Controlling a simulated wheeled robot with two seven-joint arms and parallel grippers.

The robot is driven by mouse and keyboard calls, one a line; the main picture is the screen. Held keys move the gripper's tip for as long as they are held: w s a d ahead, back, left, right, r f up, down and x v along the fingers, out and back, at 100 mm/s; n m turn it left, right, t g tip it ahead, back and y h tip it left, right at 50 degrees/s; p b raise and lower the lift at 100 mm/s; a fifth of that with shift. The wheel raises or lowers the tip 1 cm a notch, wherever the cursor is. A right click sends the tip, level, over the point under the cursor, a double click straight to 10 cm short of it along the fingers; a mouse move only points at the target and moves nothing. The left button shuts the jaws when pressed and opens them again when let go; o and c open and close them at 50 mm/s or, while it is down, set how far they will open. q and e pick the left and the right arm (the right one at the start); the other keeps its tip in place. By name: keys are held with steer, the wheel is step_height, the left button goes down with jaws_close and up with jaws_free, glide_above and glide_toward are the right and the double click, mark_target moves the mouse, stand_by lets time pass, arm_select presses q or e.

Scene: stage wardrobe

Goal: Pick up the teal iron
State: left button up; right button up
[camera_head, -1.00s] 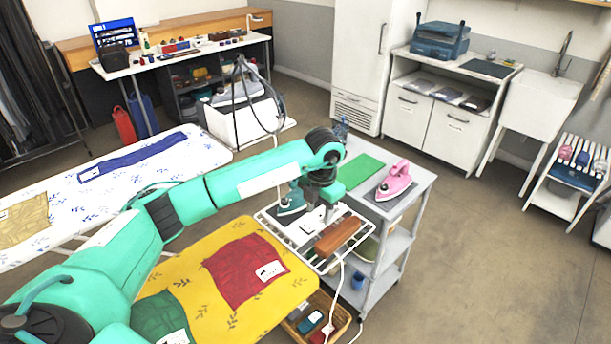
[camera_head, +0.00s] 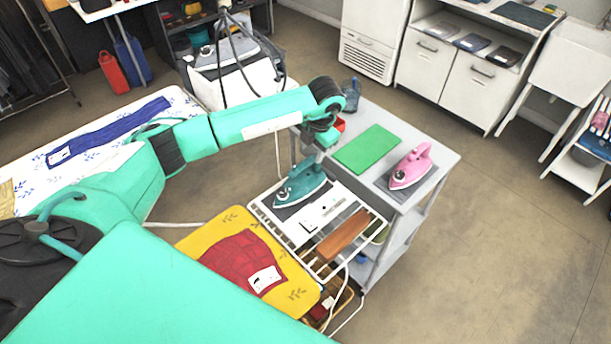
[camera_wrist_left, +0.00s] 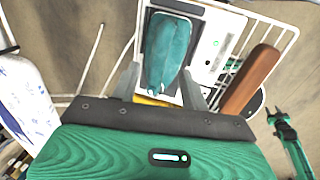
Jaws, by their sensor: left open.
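The teal iron (camera_head: 301,183) rests on a dark pad on the white wire rack at the end of the grey cart. It also shows in the left wrist view (camera_wrist_left: 168,50), with its rounded handle lengthwise in the upper middle. My left gripper (camera_head: 313,157) points down just above and behind the iron in the head view. In the wrist view its two fingers (camera_wrist_left: 160,88) are spread apart, one on each side of the iron's near end, with nothing gripped. Contact with the iron cannot be told.
A brown wooden block (camera_head: 343,235) lies on the rack beside the iron. A pink iron (camera_head: 411,166) and a green mat (camera_head: 367,149) are on the cart (camera_head: 440,160). A yellow ironing board (camera_head: 222,228) with red cloth stands close by.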

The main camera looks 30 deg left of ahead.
mark_target(308, 159)
arm_select(q)
steer(key=shift+w+a+f+p, duration=0.1)
steer(key=shift+f+p, duration=0.1)
steer(key=shift+f, duration=0.3)
steer(key=shift+a+f+p, duration=0.1)
steer(key=shift+f+p, duration=0.05)
steer(key=shift+f, duration=0.3)
steer(key=f+p, duration=0.1)
steer(key=f, duration=0.1)
steer(key=a+f+p, duration=0.1)
steer(key=f, duration=0.1)
steer(key=shift+f, duration=0.3)
steer(key=shift+c, duration=0.5)
steer(key=shift+w, duration=0.1)
jaws_close()
arm_select(e)
steer(key=r, duration=0.1)
steer(key=w+r, duration=0.2)
steer(key=shift+w+a+r, duration=0.15)
steer(key=shift+w+a, duration=0.1)
steer(key=shift+a, duration=0.05)
